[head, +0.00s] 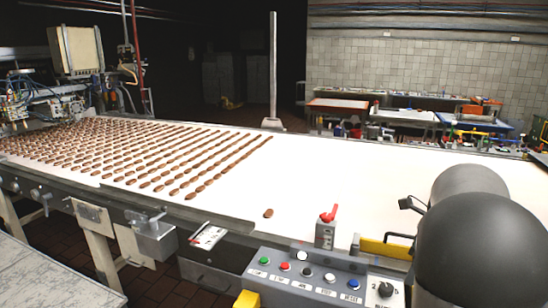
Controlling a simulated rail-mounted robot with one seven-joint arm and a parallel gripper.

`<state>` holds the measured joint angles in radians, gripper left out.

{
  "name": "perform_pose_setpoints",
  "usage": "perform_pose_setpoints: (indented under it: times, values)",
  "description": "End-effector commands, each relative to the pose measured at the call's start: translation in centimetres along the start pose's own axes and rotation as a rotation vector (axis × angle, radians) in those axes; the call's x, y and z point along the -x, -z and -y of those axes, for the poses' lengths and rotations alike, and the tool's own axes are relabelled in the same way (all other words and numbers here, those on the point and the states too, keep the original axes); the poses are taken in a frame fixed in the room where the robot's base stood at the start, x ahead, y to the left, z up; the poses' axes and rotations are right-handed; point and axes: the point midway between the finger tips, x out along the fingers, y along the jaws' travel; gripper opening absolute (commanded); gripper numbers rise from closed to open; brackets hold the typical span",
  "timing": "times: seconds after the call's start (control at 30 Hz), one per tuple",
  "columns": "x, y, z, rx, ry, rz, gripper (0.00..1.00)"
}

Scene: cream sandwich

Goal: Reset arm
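My arm (477,235) shows as dark rounded links at the lower right, over the right part of the conveyor. My gripper is not clearly in view; its fingers cannot be made out. Many brown oval biscuits (150,155) lie in rows on the white conveyor belt (345,180) at the left. A single biscuit (268,213) lies apart from the rows, near the belt's front edge.
A control panel (305,283) with coloured buttons and a knob stands at the front. A red switch (328,215) rises behind it, beside a yellow bar (385,248). A grey post (273,70) stands at the belt's far edge. Cluttered worktables (405,117) stand behind.

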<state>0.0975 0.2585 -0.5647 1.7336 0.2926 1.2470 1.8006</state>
Motion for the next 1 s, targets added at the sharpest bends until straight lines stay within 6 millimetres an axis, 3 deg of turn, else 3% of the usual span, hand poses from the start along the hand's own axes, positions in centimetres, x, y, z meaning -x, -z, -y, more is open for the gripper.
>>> perform_pose_setpoints:
  times: [0.03, 0.17, 0.3, 0.4, 0.5, 0.6, 0.7, 1.0]
  values:
    - [-0.4, -0.7, -3.2, 0.218, -0.012, 0.016, 0.42]
    - [-1.9, -1.4, -10.8, 0.819, -0.016, 0.024, 0.42]
    - [-3.9, -0.7, -18.7, 1.480, -0.003, -0.007, 0.42]
    - [-5.4, 0.6, -23.2, 1.898, 0.005, -0.054, 0.42]
    - [-6.8, 2.1, -26.1, 2.222, 0.002, -0.111, 0.42]
    - [-7.7, 3.2, -27.8, 2.430, -0.006, -0.156, 0.42]
    - [-8.2, 3.8, -28.4, 2.532, -0.013, -0.182, 0.42]
    - [-8.3, 3.9, -28.6, 2.553, -0.017, -0.185, 0.42]
